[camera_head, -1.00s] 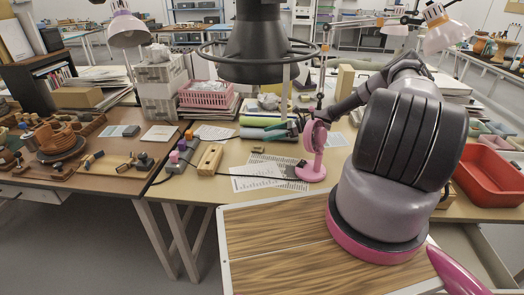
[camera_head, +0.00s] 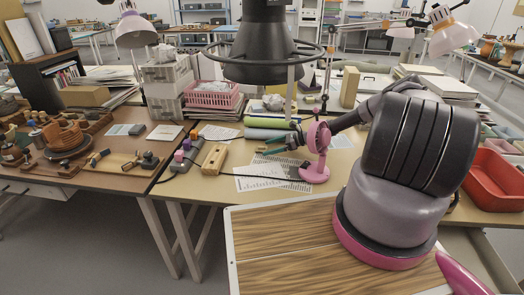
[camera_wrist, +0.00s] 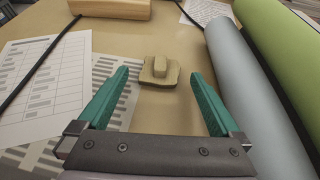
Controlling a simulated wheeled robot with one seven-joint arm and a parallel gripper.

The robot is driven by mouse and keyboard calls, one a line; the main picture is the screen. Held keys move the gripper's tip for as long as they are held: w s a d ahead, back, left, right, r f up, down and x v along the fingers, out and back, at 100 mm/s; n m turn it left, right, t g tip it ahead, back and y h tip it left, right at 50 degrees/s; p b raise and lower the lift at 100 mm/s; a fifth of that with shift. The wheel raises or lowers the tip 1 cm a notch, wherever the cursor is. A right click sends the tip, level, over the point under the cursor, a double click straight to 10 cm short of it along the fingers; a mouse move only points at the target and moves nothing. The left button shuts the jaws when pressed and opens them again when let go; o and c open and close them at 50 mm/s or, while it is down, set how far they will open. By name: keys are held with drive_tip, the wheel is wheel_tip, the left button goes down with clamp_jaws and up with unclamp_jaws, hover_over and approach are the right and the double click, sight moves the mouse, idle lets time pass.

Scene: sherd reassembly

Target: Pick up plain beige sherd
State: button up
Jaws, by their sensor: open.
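The plain beige sherd (camera_wrist: 158,76) lies on the tabletop in the wrist view, at the edge of a printed sheet. It is a small flat piece with a raised rounded lump on top. My gripper (camera_wrist: 160,73) is open, with its teal fingers spread left and right of the sherd and gaps on both sides. Nothing is held. I cannot tell how high the fingertips are above the table. In the head view my gripper (camera_head: 275,144) reaches low over the table behind the pink fan; the sherd is hard to make out there.
Grey and green rolls (camera_wrist: 245,90) lie close on the right in the wrist view. A wooden block (camera_wrist: 110,8) and a black cable are beyond the sherd. Printed sheets (camera_wrist: 40,85) lie flat on the left.

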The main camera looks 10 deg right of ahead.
drive_tip(key=shift+w+a+f, duration=0.15)
drive_tip(key=shift+a+f, duration=0.1)
drive_tip(key=shift+a, duration=0.25)
drive_tip(key=c, duration=1.5)
drive_tip(key=shift+r, duration=0.1)
